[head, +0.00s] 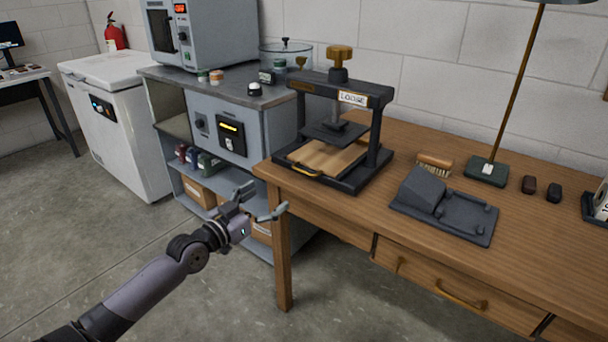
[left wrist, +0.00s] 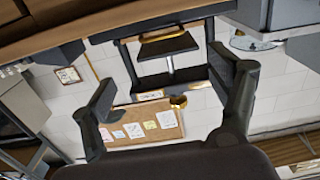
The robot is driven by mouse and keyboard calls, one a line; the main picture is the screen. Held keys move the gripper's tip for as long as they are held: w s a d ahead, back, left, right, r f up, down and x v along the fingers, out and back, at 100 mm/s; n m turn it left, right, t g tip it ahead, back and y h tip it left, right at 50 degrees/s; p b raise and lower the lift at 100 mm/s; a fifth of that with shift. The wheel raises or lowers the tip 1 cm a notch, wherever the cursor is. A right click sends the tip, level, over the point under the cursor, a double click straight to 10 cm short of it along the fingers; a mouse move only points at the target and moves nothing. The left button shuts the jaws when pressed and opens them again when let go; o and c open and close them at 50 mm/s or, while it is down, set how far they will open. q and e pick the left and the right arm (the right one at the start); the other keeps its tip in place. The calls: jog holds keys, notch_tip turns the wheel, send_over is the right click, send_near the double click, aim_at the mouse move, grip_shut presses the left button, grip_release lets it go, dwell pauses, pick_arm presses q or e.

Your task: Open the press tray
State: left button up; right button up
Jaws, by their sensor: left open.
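The press (head: 376,130) stands on the left end of the wooden table; it has a black frame, a brass knob (head: 340,53) and a label reading LOOSE. Its flat plate hangs above the press tray (head: 322,158), which has a wooden surface and a brass handle (head: 307,172) at its front. My left gripper (head: 262,202) is open and empty, below and left of the handle, apart from it, beside the table's left end. The left wrist view shows the press (left wrist: 155,85) upside down between the open fingers (left wrist: 165,80). My right gripper is not in view.
The wooden table (head: 405,150) carries a dark grey stand (head: 445,205), a brush (head: 435,162) and a lamp base (head: 486,172). A grey cabinet (head: 222,100) with an oven on top stands behind my left gripper. The floor in front is clear.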

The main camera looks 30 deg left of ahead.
pick_arm(q)
send_near(304, 172)
jog(key=w, duration=0.4)
jog(key=w+b, duration=0.1)
jog(key=w, duration=0.4)
jog(key=shift+w+d+f+b, duration=0.1)
jog(key=shift+w+f+b, duration=0.1)
jog(key=shift+w+b, duration=0.15)
jog(key=shift+w, duration=0.4)
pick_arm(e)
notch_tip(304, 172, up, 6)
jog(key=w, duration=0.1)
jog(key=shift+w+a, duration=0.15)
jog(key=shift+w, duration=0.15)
pick_arm(q)
jog(key=shift+c, duration=0.4)
jog(key=c, duration=1.3)
jog(key=shift+s, duration=0.1)
jog(key=shift+c, duration=0.3)
